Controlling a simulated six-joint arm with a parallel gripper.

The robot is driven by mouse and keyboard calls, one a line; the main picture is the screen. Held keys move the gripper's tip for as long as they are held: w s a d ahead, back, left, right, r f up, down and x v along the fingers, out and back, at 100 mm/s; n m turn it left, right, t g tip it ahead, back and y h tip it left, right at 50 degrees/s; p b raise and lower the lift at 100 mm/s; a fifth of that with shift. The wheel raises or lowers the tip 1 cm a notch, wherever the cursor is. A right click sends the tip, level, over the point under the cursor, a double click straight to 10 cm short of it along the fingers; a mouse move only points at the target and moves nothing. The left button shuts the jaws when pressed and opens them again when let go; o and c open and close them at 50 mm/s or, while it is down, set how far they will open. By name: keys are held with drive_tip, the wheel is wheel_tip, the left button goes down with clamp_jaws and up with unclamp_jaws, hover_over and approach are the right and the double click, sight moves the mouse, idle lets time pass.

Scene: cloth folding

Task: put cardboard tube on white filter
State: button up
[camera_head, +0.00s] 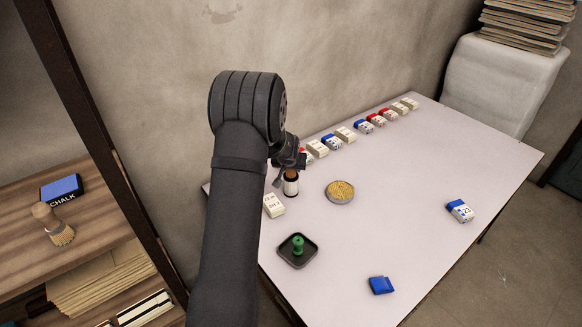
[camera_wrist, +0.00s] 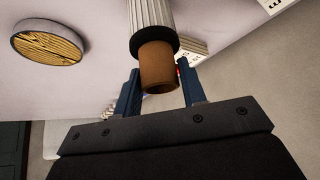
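The brown cardboard tube (camera_wrist: 158,68) is between my gripper's two blue fingers (camera_wrist: 160,88) in the wrist view. The white ribbed filter (camera_wrist: 152,14) with a black rim is directly in line with the tube, and the tube's end meets or overlaps that rim. I cannot tell whether the tube rests on it. In the head view, the filter (camera_head: 291,188) stands upright on the table, with the brown tube (camera_head: 291,174) just above it and my gripper (camera_head: 288,167) around the tube. The finger contact is too small to judge, so I cannot tell if the grip is closed.
A round wood-topped disc (camera_head: 340,191) lies right of the filter. A white box (camera_head: 274,205) is close on the left. A dark tray (camera_head: 297,251) holds a green piece. Several small boxes line the wall.

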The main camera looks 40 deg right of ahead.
drive_tip(key=shift+o, duration=1.3)
drive_tip(key=shift+r, duration=0.2)
drive_tip(key=v, duration=1.2)
drive_tip(key=x, duration=1.2)
drive_tip(key=shift+f, duration=0.2)
drive_tip(key=shift+r, duration=0.15)
drive_tip(key=shift+r, duration=0.1)
